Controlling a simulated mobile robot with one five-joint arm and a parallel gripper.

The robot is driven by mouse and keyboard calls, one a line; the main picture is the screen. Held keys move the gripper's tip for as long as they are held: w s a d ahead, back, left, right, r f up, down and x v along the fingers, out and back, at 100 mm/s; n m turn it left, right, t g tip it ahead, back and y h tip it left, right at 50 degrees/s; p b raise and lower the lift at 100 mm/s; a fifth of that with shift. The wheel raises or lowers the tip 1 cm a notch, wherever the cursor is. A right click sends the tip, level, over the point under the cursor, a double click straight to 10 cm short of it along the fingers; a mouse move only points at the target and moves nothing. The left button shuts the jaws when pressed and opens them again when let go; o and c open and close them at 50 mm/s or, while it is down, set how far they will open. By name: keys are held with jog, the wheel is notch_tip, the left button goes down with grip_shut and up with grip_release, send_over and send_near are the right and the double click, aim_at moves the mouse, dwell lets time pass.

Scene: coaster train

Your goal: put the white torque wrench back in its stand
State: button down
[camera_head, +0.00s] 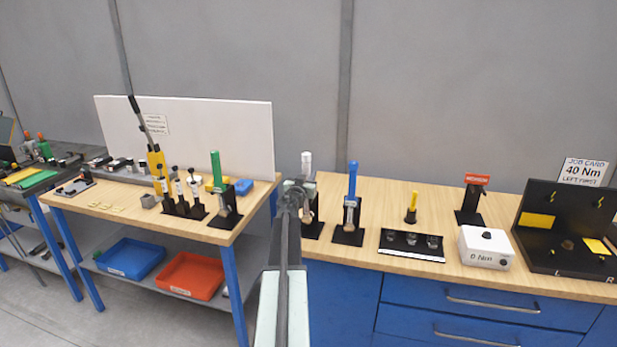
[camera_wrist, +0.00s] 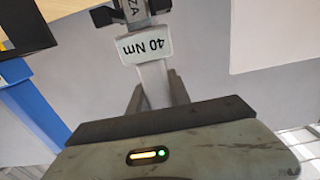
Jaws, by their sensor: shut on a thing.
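The white torque wrench (camera_head: 306,163) stands upright just behind my gripper (camera_head: 294,194) in the head view, its white handle showing above the jaws. In the wrist view a grey metal shaft (camera_wrist: 154,84) with a white "40 Nm" tag (camera_wrist: 146,47), upside down, runs between my dark fingers (camera_wrist: 157,92). My gripper is shut on the wrench. A black stand base (camera_head: 313,231) shows just right of and below my gripper. My arm hides much of the wrench's lower part, so I cannot tell whether it sits in the stand.
A blue-handled wrench (camera_head: 352,180) stands close on the right in its own black stand. A green-handled one (camera_head: 217,172) stands on the left table. A black socket tray (camera_head: 412,254), white box (camera_head: 486,262) and black case (camera_head: 555,261) lie further right.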

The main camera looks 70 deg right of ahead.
jog(key=shift+f+b, duration=0.6)
dwell(0.3)
jog(key=c, duration=1.1)
grip_release()
jog(key=a, duration=0.8)
jog(key=shift+s, duration=0.3)
